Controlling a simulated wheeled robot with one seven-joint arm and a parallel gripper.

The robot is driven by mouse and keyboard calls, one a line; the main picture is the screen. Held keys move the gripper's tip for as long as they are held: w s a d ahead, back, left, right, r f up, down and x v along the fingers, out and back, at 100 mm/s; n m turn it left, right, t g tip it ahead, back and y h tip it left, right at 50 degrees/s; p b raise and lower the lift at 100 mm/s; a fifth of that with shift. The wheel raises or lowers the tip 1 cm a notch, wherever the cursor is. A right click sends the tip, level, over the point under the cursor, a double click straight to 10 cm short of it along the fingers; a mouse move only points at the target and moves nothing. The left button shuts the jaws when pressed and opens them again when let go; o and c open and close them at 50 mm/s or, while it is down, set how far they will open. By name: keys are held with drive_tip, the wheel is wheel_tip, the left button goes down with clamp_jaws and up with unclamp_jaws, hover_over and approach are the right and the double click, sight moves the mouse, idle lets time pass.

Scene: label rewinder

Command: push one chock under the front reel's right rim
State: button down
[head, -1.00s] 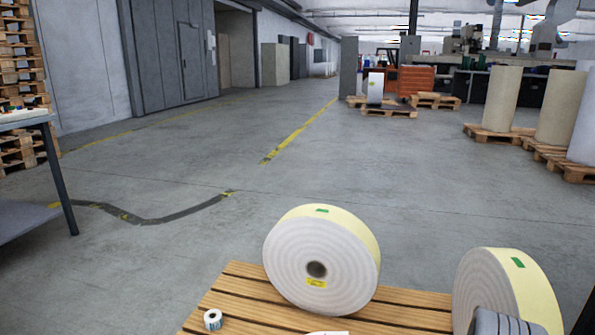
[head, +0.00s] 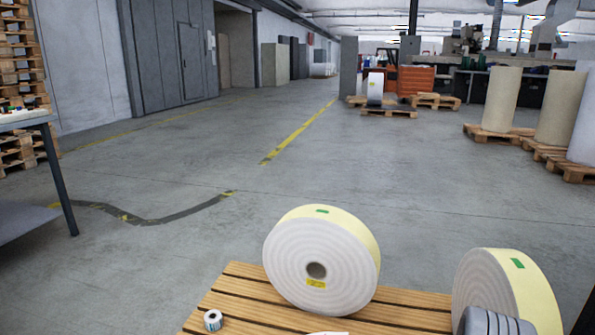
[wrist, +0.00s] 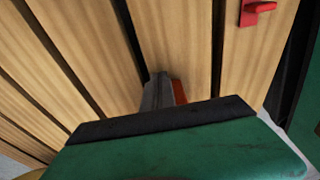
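Two big white-and-cream label reels stand on edge on a slatted wooden platform in the head view: one near the middle (head: 322,262) and one at the right (head: 505,290). I cannot tell which one the task calls front. In the wrist view a red chock (wrist: 256,12) lies on the slats at the upper right, apart from my gripper. My gripper (wrist: 158,90) points down at the slats, its grey fingers close together and apparently shut. An orange-red piece (wrist: 180,92) shows just right of them, mostly hidden; I cannot tell whether they touch it. No reel shows in the wrist view.
The wooden platform (head: 245,287) has dark gaps between its slats (wrist: 75,45). A small label roll (head: 213,320) sits at its front left. A table (head: 30,122) stands at the far left. The concrete floor beyond the platform is open.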

drive_tip(key=shift+w+a, duration=0.15)
drive_tip(key=shift+a, duration=0.6)
drive_tip(key=shift+w+a, duration=0.15)
drive_tip(key=shift+a, duration=0.55)
drive_tip(key=shift+s+d+r+p, duration=0.2)
drive_tip(key=shift+d+r, duration=0.15)
drive_tip(key=shift+d, duration=0.35)
drive_tip(key=shift+s+d+r+p, duration=0.15)
drive_tip(key=shift+d+r, duration=0.15)
drive_tip(key=shift+d, duration=0.35)
drive_tip(key=shift+s+d+r+p, duration=0.1)
drive_tip(key=shift+d+r+p, duration=0.2)
drive_tip(key=shift+d, duration=0.4)
wheel_tip(320, 180, up, 8)
drive_tip(key=p, duration=0.5)
